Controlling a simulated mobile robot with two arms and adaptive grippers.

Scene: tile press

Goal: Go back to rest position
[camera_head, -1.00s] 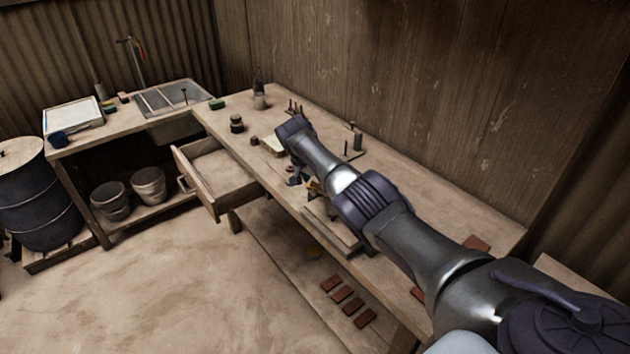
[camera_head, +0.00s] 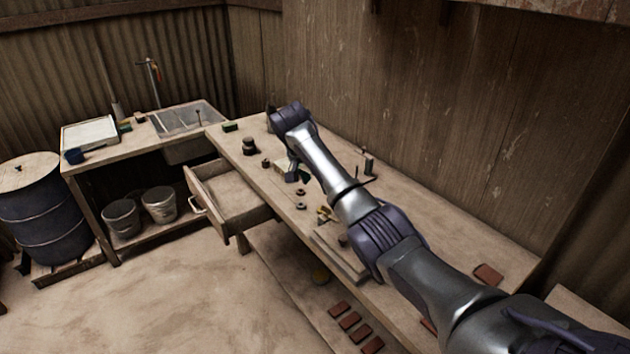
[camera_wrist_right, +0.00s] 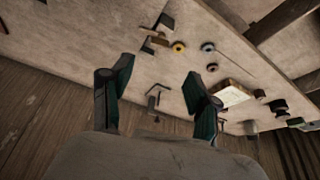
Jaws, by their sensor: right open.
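My right arm reaches in from the lower right of the head view, over the long workbench (camera_head: 440,228). Its gripper (camera_head: 292,177) hangs small and partly hidden by the arm, above the middle of the bench. In the right wrist view the two fingers (camera_wrist_right: 160,90) stand wide apart with nothing between them. Beyond them the bench top shows a yellow ring (camera_wrist_right: 179,47), a grey ring (camera_wrist_right: 208,47), a pale block (camera_wrist_right: 234,93) and a metal bracket (camera_wrist_right: 156,97). My left gripper is not in the head view.
A drawer (camera_head: 235,205) stands pulled out from the bench front. A sink (camera_head: 187,117), a white tray (camera_head: 90,135) and a blue barrel (camera_head: 45,215) are at the left. A brown tile (camera_head: 488,274) lies on the bench; several more lie below.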

